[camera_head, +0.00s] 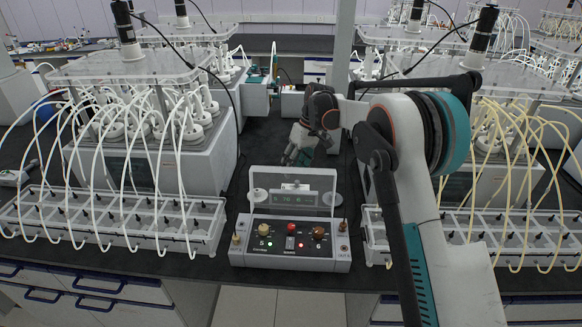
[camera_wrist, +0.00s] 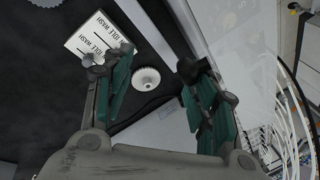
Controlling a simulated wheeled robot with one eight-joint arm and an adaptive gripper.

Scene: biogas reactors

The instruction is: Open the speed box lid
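The speed box (camera_head: 290,242) is a white box on the dark bench, with knobs, a red switch and lit indicators on its front panel. Its clear lid (camera_head: 310,178) shows as a see-through panel standing above the rear of the box, and appears roughly upright. My gripper (camera_head: 297,155) is just behind the lid's top edge in the head view; contact cannot be told there. In the wrist view my gripper (camera_wrist: 142,70) has its teal fingers spread with nothing held between them.
Reactor units with tubes (camera_head: 150,150) and white bottle racks (camera_head: 115,220) flank the box.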

